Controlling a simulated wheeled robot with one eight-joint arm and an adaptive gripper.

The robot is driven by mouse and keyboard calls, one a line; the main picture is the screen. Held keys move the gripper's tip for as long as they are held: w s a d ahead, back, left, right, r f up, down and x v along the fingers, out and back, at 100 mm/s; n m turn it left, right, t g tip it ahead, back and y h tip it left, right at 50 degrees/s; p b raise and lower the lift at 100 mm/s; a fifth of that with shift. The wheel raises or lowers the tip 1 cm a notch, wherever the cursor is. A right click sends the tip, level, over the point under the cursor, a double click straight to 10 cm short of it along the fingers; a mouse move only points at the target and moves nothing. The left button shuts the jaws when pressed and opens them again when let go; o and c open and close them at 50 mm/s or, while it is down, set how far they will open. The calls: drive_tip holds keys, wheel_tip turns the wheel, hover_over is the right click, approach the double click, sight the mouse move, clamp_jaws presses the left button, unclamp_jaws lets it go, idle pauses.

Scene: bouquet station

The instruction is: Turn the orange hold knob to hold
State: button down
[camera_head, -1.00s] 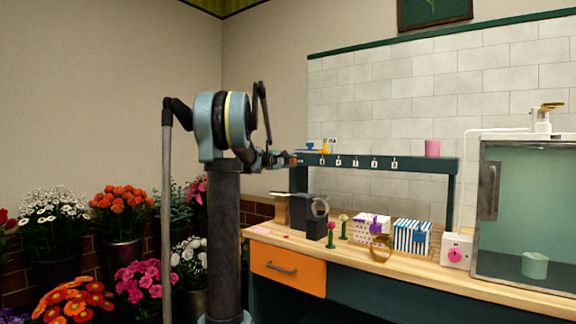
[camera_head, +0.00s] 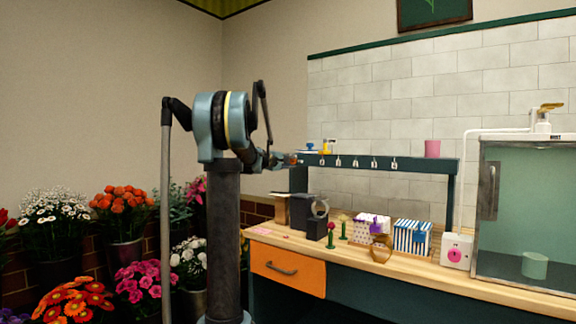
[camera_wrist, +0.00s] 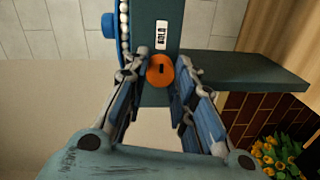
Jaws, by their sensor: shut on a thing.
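The orange hold knob (camera_wrist: 160,70) sits on the dark green end of the shelf rail in the wrist view. A dark slot on its face runs roughly up and down the picture, toward the white HOLD label (camera_wrist: 161,35) above it. My gripper (camera_wrist: 161,78) has its two fingertips on either side of the knob, shut on it. In the head view my gripper (camera_head: 288,160) reaches the left end of the shelf rail (camera_head: 430,167), where the fingers mostly hide the knob.
A glass-fronted cabinet (camera_head: 530,210) stands at right. Flower buckets crowd the left.

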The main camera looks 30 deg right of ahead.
drive_tip(key=shift+w+f, duration=0.1)
drive_tip(key=c, duration=1.3)
unclamp_jaws()
drive_tip(key=v, duration=1.2)
drive_tip(key=shift+w+f, duration=0.1)
drive_tip(key=shift+w, duration=0.05)
drive_tip(key=s+a+f+g+y, duration=0.1)
drive_tip(key=s+a+f+y, duration=0.4)
drive_tip(key=s+a+f, duration=0.7)
drive_tip(key=s+a+f+m+g+y, duration=0.1)
drive_tip(key=s+a+f+y, duration=0.4)
drive_tip(key=s+a+f, duration=0.8)
drive_tip(key=s+a+f+m+g+y, duration=0.1)
drive_tip(key=s+a+f+y, duration=0.4)
drive_tip(key=s+a+f, duration=0.7)
drive_tip(key=shift+s+a+f+g+y, duration=0.15)
drive_tip(key=shift+a+f+g, duration=0.1)
drive_tip(key=shift+a+f, duration=0.6)
drive_tip(key=shift+s+a+f+g+y, duration=0.1)
drive_tip(key=shift+a+f+g, duration=0.3)
drive_tip(key=shift+f, duration=0.75)
drive_tip(key=shift+s+a+f+g+y, duration=0.1)
drive_tip(key=shift+a+f+g+y, duration=0.05)
drive_tip(key=shift+a+f, duration=0.7)
